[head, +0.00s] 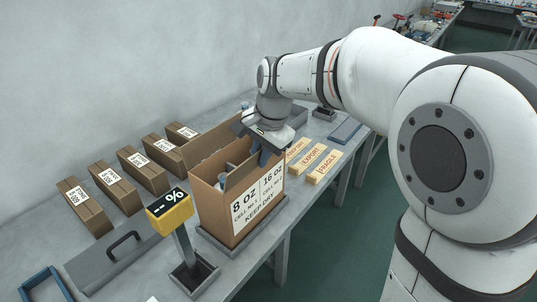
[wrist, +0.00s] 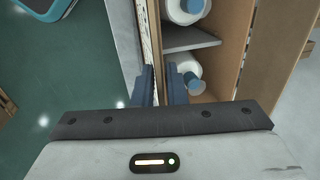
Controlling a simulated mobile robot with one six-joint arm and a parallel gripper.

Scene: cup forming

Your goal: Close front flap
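An open cardboard carton (head: 236,205) with a white "8 OZ / 16 OZ / KEEP DRY" label stands on the bench. Its front side faces the bench's front edge, and a brown flap (head: 241,172) stands up at its top. My gripper (head: 262,156) is at the carton's right end, over the top of the front side. In the wrist view, its two blue fingers (wrist: 160,88) lie on either side of the front panel's edge (wrist: 158,40), a narrow gap between them. Whether they press on it is unclear. White rolls with blue ends (wrist: 187,75) lie inside the carton.
Several taped, labelled boxes (head: 143,172) stand along the wall. A yellow "%" sign (head: 170,211) on a post stands left of the carton, near a grey plate with a handle (head: 113,256). Wooden "EXPORT" and "FRAGILE" blocks (head: 311,158) lie to the right.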

